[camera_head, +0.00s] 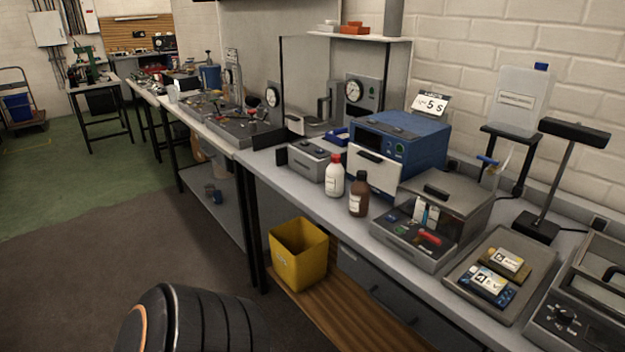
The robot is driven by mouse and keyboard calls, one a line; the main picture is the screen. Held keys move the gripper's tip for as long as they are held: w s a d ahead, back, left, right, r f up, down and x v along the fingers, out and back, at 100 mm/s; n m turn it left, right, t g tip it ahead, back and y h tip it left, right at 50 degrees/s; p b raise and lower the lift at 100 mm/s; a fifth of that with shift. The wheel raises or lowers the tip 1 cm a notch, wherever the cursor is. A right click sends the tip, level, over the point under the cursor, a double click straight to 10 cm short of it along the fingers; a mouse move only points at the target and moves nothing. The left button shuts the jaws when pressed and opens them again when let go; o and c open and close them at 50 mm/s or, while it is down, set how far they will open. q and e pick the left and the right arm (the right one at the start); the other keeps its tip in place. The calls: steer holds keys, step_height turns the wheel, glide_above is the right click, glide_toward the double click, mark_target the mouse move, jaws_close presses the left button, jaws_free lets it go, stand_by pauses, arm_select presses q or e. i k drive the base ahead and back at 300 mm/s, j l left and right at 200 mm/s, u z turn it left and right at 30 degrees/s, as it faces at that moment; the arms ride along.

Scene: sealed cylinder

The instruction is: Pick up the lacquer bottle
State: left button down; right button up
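Two bottles stand upright side by side near the front edge of the grey workbench (262,172). One is a white bottle (334,180) with a red cap and a label. The other is a brown bottle (358,196) with a dark cap and a pale label, a little to the right. I cannot read their labels, so I cannot tell which one is the lacquer bottle. Neither gripper is in view. A dark, rounded, ribbed part, possibly of my own arm, shows at the bottom left, well apart from the bottles.
A blue oven-like box (402,140) stands behind the bottles, a grey metal box (312,158) to their left. A lidded grey unit (440,205) and a tray (503,248) with two small packs are to the right. A yellow bin (298,258) sits below.

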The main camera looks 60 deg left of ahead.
mark_target(361, 191)
steer(key=u, duration=1.8)
